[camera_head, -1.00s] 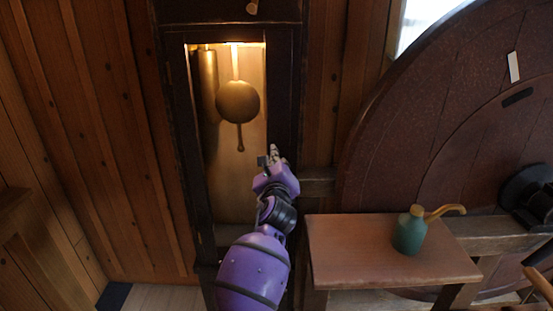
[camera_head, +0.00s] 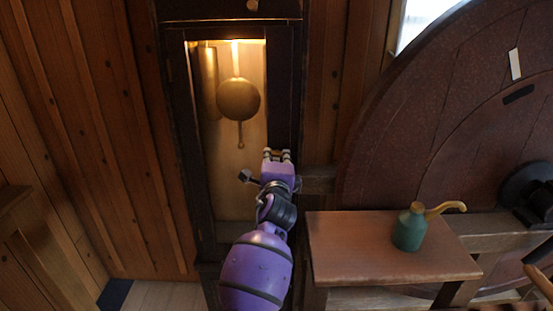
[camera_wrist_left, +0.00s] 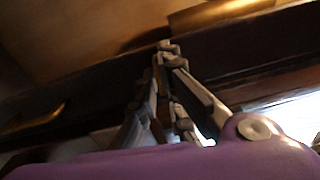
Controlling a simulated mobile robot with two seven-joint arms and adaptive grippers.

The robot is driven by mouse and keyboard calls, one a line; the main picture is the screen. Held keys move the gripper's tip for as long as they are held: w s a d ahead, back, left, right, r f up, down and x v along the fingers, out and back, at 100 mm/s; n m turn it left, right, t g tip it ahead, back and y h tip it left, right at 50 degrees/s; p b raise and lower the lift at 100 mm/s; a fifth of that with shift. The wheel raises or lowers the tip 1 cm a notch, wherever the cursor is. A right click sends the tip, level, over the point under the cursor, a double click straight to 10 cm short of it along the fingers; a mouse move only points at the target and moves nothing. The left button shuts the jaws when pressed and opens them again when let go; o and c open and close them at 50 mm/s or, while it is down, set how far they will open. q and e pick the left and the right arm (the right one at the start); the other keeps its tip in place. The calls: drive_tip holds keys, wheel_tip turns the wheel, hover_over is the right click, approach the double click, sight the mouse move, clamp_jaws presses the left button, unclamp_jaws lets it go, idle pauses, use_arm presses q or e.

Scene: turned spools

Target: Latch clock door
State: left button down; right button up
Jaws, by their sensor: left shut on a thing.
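The clock door (camera_head: 282,95) is a dark wood frame around a tall glass pane, and looks flush with the clock case. A round brass pendulum (camera_head: 238,99) and a brass weight (camera_head: 208,85) show behind the glass. My left gripper (camera_head: 277,153) is at the door's right edge, below pendulum height. In the left wrist view, its fingers (camera_wrist_left: 165,48) come together against the dark frame. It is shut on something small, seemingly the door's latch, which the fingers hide. My right gripper is not in view.
A wooden bench (camera_head: 365,250) with a green oil can (camera_head: 409,228) stands right of my left arm. A large dark wheel (camera_head: 400,140) fills the right side. A plank wall (camera_head: 100,120) is at the left.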

use_arm(q)
drive_tip(key=shift+n, duration=0.6)
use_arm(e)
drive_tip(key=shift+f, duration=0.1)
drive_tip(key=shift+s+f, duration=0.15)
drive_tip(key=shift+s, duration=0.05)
use_arm(q)
drive_tip(key=c, duration=1.9)
unclamp_jaws()
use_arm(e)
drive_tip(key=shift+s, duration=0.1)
use_arm(q)
drive_tip(key=shift+s, duration=0.25)
drive_tip(key=s, duration=1.1)
drive_tip(key=shift+s, duration=0.3)
